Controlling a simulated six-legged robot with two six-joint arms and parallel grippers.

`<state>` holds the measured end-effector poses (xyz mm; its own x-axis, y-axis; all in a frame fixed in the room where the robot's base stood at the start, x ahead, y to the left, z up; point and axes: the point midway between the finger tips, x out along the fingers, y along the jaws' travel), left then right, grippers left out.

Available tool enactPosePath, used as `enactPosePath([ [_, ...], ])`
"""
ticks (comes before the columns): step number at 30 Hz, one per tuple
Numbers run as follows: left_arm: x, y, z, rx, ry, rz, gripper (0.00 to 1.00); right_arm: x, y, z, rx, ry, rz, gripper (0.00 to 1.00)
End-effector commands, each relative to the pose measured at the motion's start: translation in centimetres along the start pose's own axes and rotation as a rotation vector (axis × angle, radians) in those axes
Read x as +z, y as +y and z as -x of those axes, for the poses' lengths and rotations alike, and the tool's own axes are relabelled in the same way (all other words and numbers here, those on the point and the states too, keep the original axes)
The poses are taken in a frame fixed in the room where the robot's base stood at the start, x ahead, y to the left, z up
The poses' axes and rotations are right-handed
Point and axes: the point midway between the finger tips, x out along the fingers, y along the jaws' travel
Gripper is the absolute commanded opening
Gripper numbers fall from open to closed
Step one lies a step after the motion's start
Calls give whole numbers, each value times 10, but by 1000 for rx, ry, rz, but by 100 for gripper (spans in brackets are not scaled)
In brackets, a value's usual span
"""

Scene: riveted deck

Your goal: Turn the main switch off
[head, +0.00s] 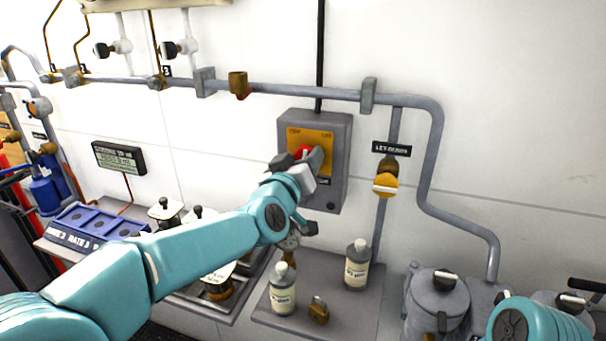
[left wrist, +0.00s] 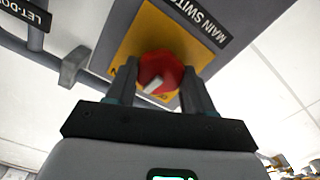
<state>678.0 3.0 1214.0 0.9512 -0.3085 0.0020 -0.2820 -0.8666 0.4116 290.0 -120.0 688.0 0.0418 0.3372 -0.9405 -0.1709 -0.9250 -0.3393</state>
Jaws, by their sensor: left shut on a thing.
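The main switch is a grey box (head: 336,205) on the white wall with a yellow plate (head: 322,142) and a red knob (head: 303,151). In the left wrist view the red knob (left wrist: 160,75) shows a white pointer mark, and a black label (left wrist: 201,25) reads "MAIN SWITC", cut off. My left gripper (head: 312,160) is at the plate, its fingers on either side of the knob and shut on it. The gripper hides part of the knob and the plate in the head view. My right gripper is not in view; only a teal part of my right arm shows at bottom right.
A grey pipe (head: 300,91) runs above the box and bends down at the right. A yellow valve knob (head: 385,184) is just right of the box. A blue rack (head: 92,226) is at left.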

Motion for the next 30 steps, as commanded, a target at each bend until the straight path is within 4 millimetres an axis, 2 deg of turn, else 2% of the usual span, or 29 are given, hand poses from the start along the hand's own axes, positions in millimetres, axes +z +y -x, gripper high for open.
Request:
enactPosePath([
  [1, 6, -2, 0, 1, -5, 45, 22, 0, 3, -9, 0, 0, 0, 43],
  [12, 6, -2, 0, 0, -7, 397, 22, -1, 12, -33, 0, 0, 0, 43],
  [21, 5, -1, 0, -1, -7, 665, 22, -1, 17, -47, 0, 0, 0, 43],
  [30, 5, -1, 0, -2, -8, 860, 22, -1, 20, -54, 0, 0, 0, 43],
])
